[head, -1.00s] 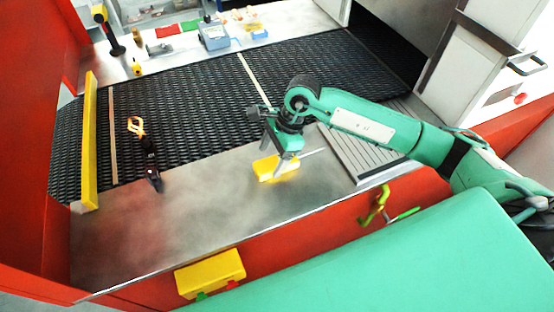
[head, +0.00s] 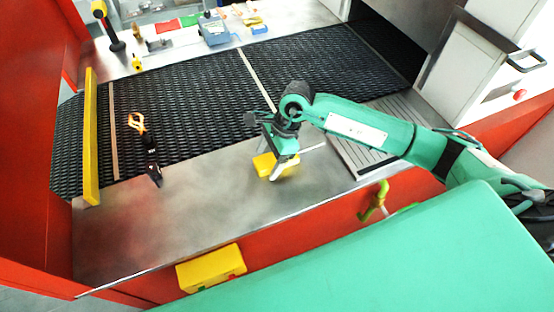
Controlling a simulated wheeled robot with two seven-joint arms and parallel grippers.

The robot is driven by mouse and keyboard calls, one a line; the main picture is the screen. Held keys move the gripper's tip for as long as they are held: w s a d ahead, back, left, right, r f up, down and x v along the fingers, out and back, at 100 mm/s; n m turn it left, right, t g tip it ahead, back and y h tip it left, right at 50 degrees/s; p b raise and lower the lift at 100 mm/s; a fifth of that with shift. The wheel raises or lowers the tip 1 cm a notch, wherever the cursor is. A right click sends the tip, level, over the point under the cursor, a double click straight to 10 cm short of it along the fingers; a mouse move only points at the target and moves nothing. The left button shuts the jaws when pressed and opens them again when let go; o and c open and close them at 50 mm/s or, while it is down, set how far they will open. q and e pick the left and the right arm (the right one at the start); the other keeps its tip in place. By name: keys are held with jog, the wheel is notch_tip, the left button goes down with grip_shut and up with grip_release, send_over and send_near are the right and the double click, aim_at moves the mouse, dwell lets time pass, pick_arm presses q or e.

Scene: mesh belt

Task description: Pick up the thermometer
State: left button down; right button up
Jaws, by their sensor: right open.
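The thermometer (head: 262,163) appears as a yellow body with a thin pale probe reaching to the right. It lies on the steel ledge in front of the black mesh belt. My right gripper (head: 279,165) points down at the yellow body, with its fingers open and hiding part of it. Whether the fingers touch it or straddle it cannot be told. My left gripper is not in view.
A yellow bar (head: 91,140) edges the belt's left end. A blue device (head: 213,30) stands on the far ledge. The front-left steel ledge (head: 150,235) is clear.

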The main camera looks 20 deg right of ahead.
jog(key=shift+f, duration=0.15)
dwell(0.5)
jog(key=c, duration=1.1)
jog(key=shift+c, duration=0.2)
jog(key=shift+r+p, duration=0.45)
jog(key=shift+p, duration=0.1)
notch_tip(320, 180, up, 6)
jog(key=b, duration=0.2)
jog(key=shift+f+b, duration=0.1)
jog(key=shift+b, duration=0.3)
notch_tip(320, 180, up, 14)
jog(key=b, duration=0.2)
jog(key=shift+b, duration=0.4)
